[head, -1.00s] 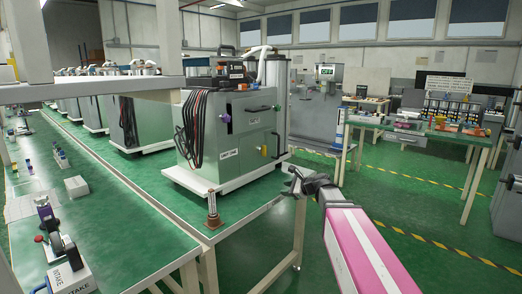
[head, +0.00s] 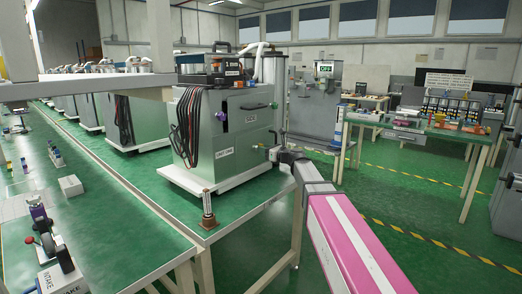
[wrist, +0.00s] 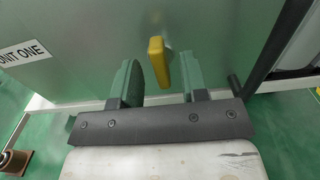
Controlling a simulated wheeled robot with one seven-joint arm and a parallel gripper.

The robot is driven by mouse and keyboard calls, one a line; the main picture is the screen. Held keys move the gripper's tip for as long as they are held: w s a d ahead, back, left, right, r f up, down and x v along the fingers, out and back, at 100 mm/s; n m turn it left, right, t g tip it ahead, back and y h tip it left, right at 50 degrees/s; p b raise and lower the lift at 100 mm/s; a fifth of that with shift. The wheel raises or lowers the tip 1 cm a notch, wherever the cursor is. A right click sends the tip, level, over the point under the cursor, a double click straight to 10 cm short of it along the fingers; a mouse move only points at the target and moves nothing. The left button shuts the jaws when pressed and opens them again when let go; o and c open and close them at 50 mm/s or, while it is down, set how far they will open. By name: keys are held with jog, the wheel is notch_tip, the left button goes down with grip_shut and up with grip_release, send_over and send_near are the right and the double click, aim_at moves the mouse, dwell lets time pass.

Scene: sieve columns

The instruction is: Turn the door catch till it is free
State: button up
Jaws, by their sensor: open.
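The door catch (wrist: 158,62) is a small yellow lever on the grey-green metal front of a cabinet. In the wrist view it stands roughly upright, slightly tilted. My gripper (wrist: 161,84) is open, with one green finger on each side of the catch's line. The catch shows in the gap, at or just beyond the fingertips; I cannot tell whether anything touches it. In the head view my gripper (head: 273,153) is at the lower right of the cabinet (head: 245,122) front and hides most of the catch. The label UNIT ONE (wrist: 24,54) is left of the catch.
A dark bar (wrist: 272,48) slants along the cabinet's right side in the wrist view. A small post (head: 208,210) stands at the green bench's front corner. Open floor (head: 400,190) lies to the right.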

jog(key=shift+x, duration=1.25)
grip_shut()
